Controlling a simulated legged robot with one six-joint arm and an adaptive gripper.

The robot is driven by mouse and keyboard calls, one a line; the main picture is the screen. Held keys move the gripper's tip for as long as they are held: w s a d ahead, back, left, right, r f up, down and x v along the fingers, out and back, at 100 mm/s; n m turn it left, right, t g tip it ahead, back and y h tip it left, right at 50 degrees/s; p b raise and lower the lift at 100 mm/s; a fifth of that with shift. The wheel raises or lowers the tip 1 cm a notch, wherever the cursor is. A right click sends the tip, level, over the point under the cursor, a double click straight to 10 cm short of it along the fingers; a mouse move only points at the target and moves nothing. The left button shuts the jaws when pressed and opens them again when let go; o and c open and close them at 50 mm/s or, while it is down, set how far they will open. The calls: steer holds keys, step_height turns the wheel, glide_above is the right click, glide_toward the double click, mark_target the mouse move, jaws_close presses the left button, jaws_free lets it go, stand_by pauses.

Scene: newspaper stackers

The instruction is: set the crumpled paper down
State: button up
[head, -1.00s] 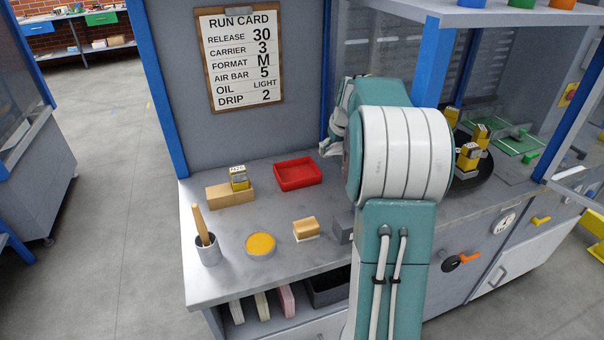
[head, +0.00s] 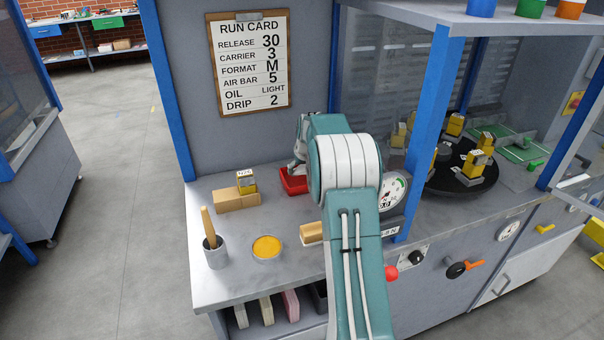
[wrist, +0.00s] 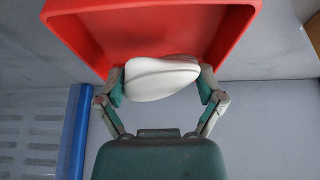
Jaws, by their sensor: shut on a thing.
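In the wrist view my gripper (wrist: 161,84) is shut on the crumpled paper (wrist: 158,82), a smooth white rounded lump between the two fingertips. The paper overlaps the near edge of the red tray (wrist: 228,40) in that view; I cannot tell whether it touches the tray. In the head view the red tray (head: 291,183) stands on the bench against the back panel, partly hidden by my arm. My gripper (head: 297,168) shows only in part there, over the tray, and the paper is hidden.
Wooden blocks (head: 236,201) with a yellow-and-grey piece on top stand left of the tray. A cup with a wooden stick (head: 215,254), a yellow round dish (head: 266,247) and a brush-like block (head: 311,233) are nearer. A dial gauge (head: 392,192) and black turntable (head: 462,181) are right.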

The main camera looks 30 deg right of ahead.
steer(key=shift+f, duration=0.75)
steer(key=shift+d+f, duration=0.1)
steer(key=shift+d, duration=0.25)
steer(key=o, duration=0.6)
steer(key=shift+o, duration=0.2)
steer(key=shift+a, duration=0.1)
steer(key=shift+a, duration=0.1)
